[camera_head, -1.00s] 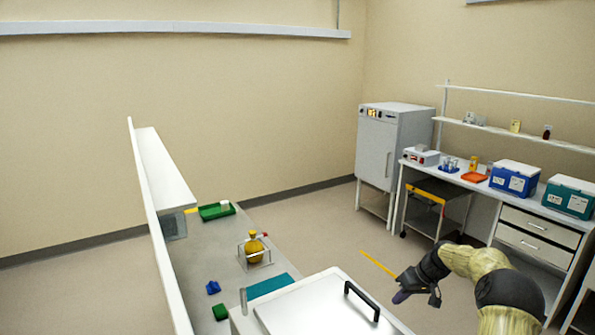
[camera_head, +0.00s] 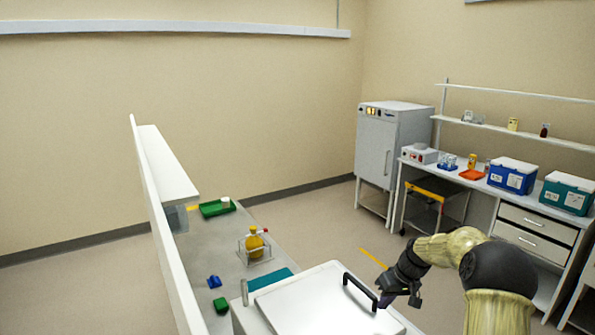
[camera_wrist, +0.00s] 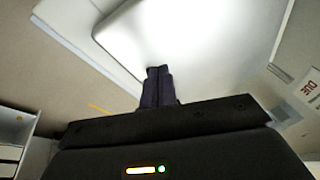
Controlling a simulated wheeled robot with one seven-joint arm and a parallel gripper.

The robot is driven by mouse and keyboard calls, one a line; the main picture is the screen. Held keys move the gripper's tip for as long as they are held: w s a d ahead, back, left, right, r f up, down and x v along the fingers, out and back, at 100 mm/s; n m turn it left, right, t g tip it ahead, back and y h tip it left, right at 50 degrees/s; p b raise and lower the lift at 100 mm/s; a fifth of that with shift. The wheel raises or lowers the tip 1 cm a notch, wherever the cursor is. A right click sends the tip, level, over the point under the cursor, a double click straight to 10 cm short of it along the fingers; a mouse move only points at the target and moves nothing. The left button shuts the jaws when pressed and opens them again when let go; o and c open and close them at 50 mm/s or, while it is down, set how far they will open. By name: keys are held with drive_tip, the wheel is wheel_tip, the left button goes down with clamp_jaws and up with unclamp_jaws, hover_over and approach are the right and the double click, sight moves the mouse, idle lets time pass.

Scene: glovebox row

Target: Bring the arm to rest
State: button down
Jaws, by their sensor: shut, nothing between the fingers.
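My gripper (camera_head: 384,302) shows in the head view at the lower right, beside the right edge of the white lidded unit (camera_head: 318,310) with the black handle (camera_head: 361,290). In the wrist view the two dark fingers of my gripper (camera_wrist: 157,70) are together with nothing between them. A pale, brightly lit white panel lies beyond the fingertips there. From these views I cannot tell whether the fingers touch it.
The left bench (camera_head: 203,255) holds a green tray (camera_head: 213,209), a yellow flask (camera_head: 254,243) in a clear stand, and small blue and green items. A right bench carries a blue box (camera_head: 513,180) and a teal box (camera_head: 567,197). Open floor lies between.

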drive_tip(key=s+a+m+h+b, duration=0.1)
drive_tip(key=s+a, duration=0.3)
drive_tip(key=s, duration=1.1)
drive_tip(key=s+a+r+m+h+b, duration=0.1)
drive_tip(key=s+a, duration=0.4)
drive_tip(key=s, duration=1)
drive_tip(key=shift+a+r+m+t+h+b, duration=0.2)
drive_tip(key=shift+m+t+h+b, duration=0.25)
drive_tip(key=shift+h+b, duration=0.55)
